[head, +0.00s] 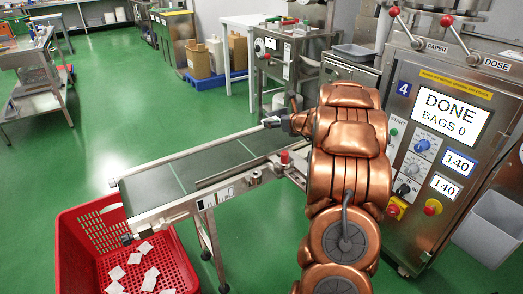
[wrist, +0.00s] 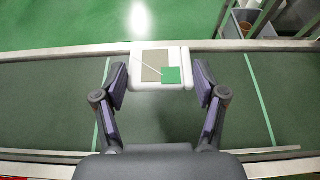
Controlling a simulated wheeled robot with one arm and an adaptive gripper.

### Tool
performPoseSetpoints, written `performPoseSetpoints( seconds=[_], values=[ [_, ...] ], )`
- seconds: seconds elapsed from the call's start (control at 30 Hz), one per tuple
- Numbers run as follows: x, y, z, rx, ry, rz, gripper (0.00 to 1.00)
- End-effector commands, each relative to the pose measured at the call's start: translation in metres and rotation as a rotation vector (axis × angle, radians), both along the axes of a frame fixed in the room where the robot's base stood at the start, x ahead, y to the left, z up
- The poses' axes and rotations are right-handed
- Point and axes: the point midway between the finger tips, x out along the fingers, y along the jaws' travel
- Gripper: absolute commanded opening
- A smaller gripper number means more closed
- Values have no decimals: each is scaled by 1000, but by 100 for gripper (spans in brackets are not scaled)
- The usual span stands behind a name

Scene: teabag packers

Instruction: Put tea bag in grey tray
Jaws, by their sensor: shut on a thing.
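My gripper (wrist: 160,80) is shut on a tea bag (wrist: 147,62). The bag is white-edged with a beige middle, a string and a green tag, and sits between the two fingertips. In the head view my gripper (head: 280,120) is over the far part of the conveyor, partly hidden by my copper arm. The wrist view shows the belt below the bag; its height above it is hard to judge. A shallow grey tray (head: 355,50) is at the back, right of centre, beside the machine, apart from my gripper.
The conveyor (head: 210,165) runs from lower left towards my arm. A red crate (head: 75,240) with several white bags stands at its lower end. A machine with a screen reading DONE (head: 448,113) is at right, with a grey bin (head: 492,228) beside it. Green floor is open at left.

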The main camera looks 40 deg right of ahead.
Motion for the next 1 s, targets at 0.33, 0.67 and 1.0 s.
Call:
performPoseSetpoints(
  seconds=[0.33, 0.67, 1.0],
  values=[
    [0, 0, -43, 3, 4, -2, 60],
    [0, 0, -78, 1, 2, -1, 60],
    [0, 0, -81, 1, 1, -1, 60]
  ],
)
